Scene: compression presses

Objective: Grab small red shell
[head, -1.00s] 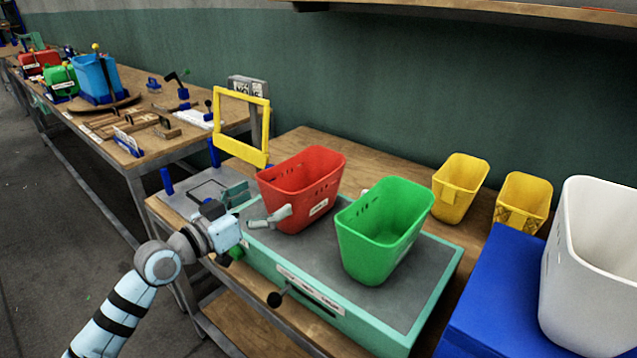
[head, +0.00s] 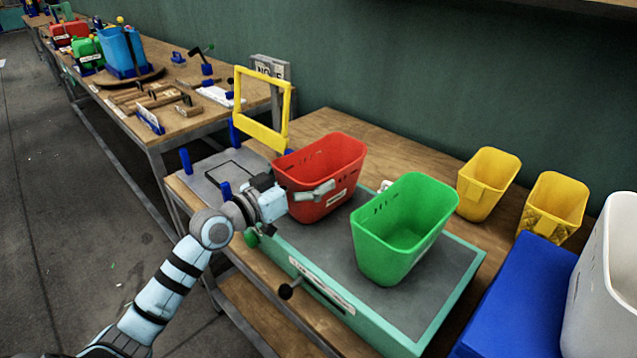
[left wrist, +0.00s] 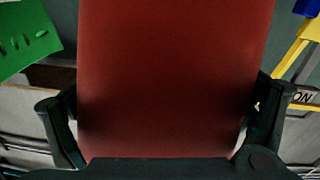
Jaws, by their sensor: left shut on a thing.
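The small red shell (head: 325,172) is an open, tapered bin with slots near its rim, above the grey top of the press base. My left gripper (head: 318,191) is shut on the red shell from its left side; one finger shows across its front face. In the left wrist view the red shell (left wrist: 172,75) fills the middle, with a dark finger on each side of it. I cannot tell whether its bottom is clear of the grey top. My right gripper is not in view.
A green bin (head: 398,240) stands just right of the red shell. A yellow frame (head: 262,108) rises behind at the left. Two yellow bins (head: 487,186) stand at the back right. A blue block (head: 515,300) and a white bin (head: 605,280) are at the right.

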